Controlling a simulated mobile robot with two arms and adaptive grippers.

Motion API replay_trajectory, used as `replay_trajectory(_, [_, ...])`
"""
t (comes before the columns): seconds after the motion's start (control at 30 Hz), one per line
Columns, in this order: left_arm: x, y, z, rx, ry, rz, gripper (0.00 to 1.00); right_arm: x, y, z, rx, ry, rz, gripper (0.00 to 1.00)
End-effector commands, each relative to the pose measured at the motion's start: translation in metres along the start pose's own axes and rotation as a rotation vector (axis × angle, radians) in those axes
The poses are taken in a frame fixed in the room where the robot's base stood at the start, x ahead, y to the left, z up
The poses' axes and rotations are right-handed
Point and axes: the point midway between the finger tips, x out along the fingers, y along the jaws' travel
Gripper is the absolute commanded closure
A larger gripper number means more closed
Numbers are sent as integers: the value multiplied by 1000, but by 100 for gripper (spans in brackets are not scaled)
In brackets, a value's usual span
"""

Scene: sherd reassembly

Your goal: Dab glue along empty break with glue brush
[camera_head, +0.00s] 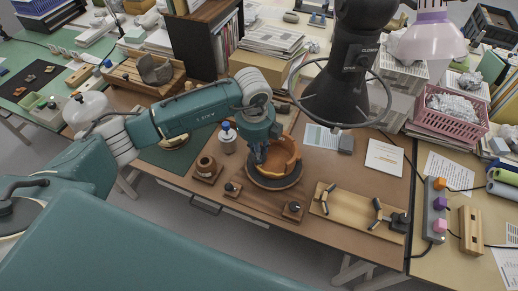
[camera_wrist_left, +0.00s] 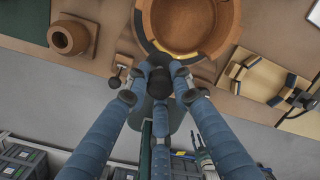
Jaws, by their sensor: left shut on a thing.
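An orange-brown clay vessel (camera_head: 289,157) with an open, uneven rim stands on a dark round turntable (camera_head: 274,183). In the left wrist view the vessel (camera_wrist_left: 185,22) is at the top, with a pale yellow strip and darker stretches along its near edge. My left gripper (camera_head: 260,152) is at the vessel's left side. In the left wrist view my left gripper (camera_wrist_left: 160,72) is shut on a dark, rounded handle, taken as the glue brush (camera_wrist_left: 160,84), right by the near edge. The brush tip is hidden, so I cannot tell whether it touches. My right gripper is not in view.
A small brown pot (camera_head: 207,167) on a wooden block and a white bottle (camera_head: 227,137) with a blue cap stand left of the turntable. Small black-knobbed stands (camera_head: 232,188) are in front. A wooden tray (camera_head: 345,207) lies right.

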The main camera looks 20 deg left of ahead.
Motion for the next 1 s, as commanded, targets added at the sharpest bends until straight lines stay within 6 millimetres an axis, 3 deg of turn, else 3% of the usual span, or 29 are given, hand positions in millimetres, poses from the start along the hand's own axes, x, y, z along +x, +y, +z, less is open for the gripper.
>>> replay_trajectory(1.0, [-49, 4, -4, 0, 0, 1, 92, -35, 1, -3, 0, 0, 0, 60])
